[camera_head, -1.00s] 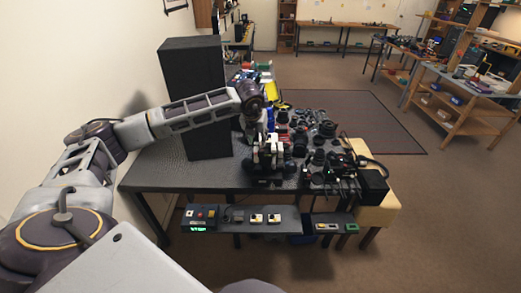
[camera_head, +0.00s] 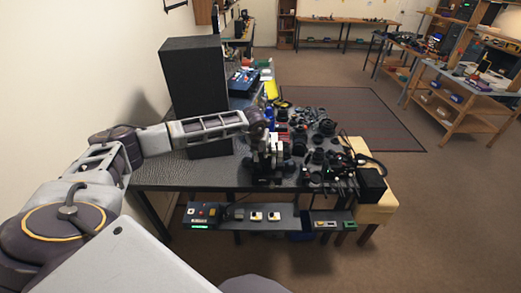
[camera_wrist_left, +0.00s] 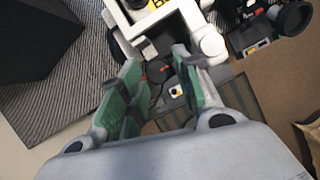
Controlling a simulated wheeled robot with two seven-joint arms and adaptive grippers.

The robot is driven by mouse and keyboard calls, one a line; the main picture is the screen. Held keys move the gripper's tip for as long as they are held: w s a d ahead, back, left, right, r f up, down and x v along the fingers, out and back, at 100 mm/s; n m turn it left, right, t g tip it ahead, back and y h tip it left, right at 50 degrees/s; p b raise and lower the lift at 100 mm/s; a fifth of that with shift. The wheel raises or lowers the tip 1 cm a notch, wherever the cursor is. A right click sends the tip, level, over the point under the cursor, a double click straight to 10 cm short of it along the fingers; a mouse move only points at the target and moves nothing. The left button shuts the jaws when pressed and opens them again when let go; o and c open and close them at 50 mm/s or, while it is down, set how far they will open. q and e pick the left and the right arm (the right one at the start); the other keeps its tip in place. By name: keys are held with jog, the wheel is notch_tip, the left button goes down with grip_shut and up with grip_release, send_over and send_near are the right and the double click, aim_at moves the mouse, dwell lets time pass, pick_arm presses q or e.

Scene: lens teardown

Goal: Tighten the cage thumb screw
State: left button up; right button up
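My left gripper (camera_head: 263,148) hangs over the front part of the dark workbench (camera_head: 160,177), by a cluster of camera parts. In the left wrist view the two green-padded fingers (camera_wrist_left: 156,62) stand apart with nothing held between them. A white frame-like part (camera_wrist_left: 135,28), which looks like the cage, lies just beyond the fingertips. It has a rounded white knob-like end (camera_wrist_left: 210,45) near the right finger. A small dark and red piece (camera_wrist_left: 158,71) shows through the gap; I cannot tell whether it is the thumb screw. My right gripper is not in view.
A tall black box (camera_head: 195,80) stands on the bench behind my left arm. Lenses and dark parts (camera_head: 318,135) crowd the bench to the right. A lower shelf (camera_head: 235,216) with small devices runs along the front. Open floor (camera_head: 420,210) lies to the right.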

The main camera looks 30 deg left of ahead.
pick_arm(q)
jog(key=shift+f, duration=0.1)
jog(key=shift+c, duration=0.7)
grip_shut()
